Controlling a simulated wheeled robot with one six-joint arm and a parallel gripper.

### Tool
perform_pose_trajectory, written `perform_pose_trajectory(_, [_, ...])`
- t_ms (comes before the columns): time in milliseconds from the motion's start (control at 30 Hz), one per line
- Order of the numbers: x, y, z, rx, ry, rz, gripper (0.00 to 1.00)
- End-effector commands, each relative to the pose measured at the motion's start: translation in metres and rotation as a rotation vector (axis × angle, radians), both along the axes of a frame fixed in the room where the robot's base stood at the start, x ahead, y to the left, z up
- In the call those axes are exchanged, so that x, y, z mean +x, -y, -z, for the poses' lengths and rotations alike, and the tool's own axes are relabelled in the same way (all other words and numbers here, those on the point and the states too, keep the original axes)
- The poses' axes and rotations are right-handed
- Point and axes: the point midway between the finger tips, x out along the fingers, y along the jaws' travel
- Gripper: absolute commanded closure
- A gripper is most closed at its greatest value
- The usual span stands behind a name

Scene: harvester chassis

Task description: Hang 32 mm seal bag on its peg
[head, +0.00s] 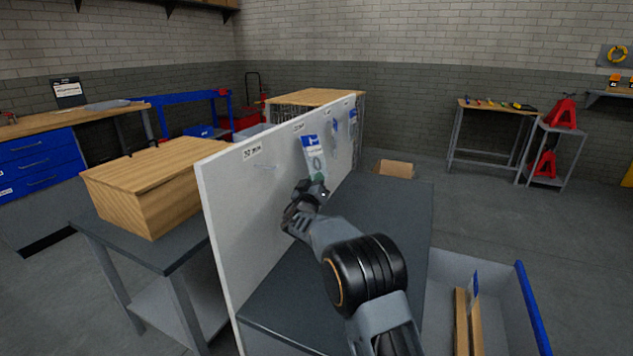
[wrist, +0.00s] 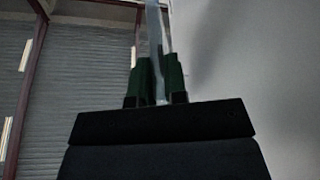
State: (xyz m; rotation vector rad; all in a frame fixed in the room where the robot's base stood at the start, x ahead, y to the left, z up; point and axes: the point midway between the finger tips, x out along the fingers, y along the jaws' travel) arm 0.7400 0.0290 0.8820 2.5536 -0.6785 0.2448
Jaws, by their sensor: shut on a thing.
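The seal bag (head: 316,157), clear with a blue and white header and a dark ring inside, is upright in front of the white peg board (head: 226,205). My gripper (head: 318,182) is shut on its lower end. In the wrist view, my green-padded gripper (wrist: 157,85) pinches the bag (wrist: 157,45), seen edge-on. A bare peg (head: 265,167) sticks out under the nearest label (head: 252,152). A second label (head: 299,127) is above and left of the bag; its print is too small to read surely. The bag hides any peg behind it, and I cannot tell whether it touches one.
Blue-headed bags (head: 334,122) hang farther along the board. The dark tabletop (head: 385,215) beside the board is mostly clear. A grey bin (head: 505,290) with a blue edge stands at lower right. A wooden box (head: 155,190) sits behind the board.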

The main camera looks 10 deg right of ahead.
Motion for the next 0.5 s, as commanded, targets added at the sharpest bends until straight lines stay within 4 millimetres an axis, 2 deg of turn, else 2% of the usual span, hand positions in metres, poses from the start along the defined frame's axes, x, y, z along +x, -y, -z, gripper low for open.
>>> perform_pose_trajectory(333, [-0.0001,0.0001,0.0000,0.000,0.000,0.000,1.00])
perform_pose_trajectory(367, [0.0000,0.0001,0.0000,0.000,0.000,0.000,0.85])
perform_pose_trajectory(500, [0.0000,0.0001,0.0000,0.000,0.000,0.000,0.72])
